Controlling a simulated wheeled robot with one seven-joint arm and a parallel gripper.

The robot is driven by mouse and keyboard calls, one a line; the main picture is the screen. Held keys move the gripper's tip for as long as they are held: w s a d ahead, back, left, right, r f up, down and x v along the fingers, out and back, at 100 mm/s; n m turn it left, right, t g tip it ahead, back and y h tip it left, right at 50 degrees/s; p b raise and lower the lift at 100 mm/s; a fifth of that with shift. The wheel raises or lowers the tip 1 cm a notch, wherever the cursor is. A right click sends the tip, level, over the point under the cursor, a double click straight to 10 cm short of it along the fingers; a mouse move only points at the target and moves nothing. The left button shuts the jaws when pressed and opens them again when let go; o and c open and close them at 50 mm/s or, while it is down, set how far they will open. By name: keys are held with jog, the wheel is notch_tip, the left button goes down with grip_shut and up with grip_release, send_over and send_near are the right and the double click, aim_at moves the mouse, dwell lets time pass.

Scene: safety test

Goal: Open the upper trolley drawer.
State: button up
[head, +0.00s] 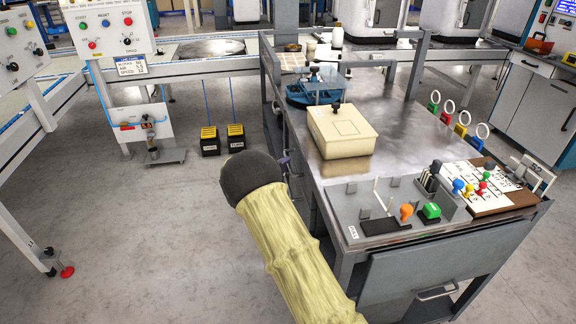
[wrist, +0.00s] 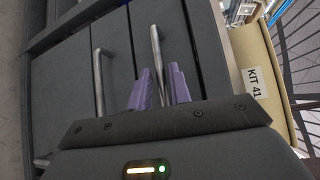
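The trolley (head: 385,95) is a grey metal cart in the head view. In the wrist view its side is turned, with the top toward the right. The upper drawer (wrist: 181,35) is a dark grey front that looks flush with its neighbour. Its bar handle (wrist: 155,45) runs up the picture. My gripper (wrist: 160,71) has two purple fingers, apart, one on each side of this handle. Whether they touch it cannot be told. In the head view my arm hides most of the gripper; a bit of purple (head: 284,160) shows by the trolley's left side.
Another drawer with a bar handle (wrist: 98,80) lies left of the upper one in the wrist view. A beige box (head: 342,132) stands on the trolley top, with coloured parts near the front edge.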

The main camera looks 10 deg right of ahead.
jog(key=shift+x, duration=1.55)
grip_shut()
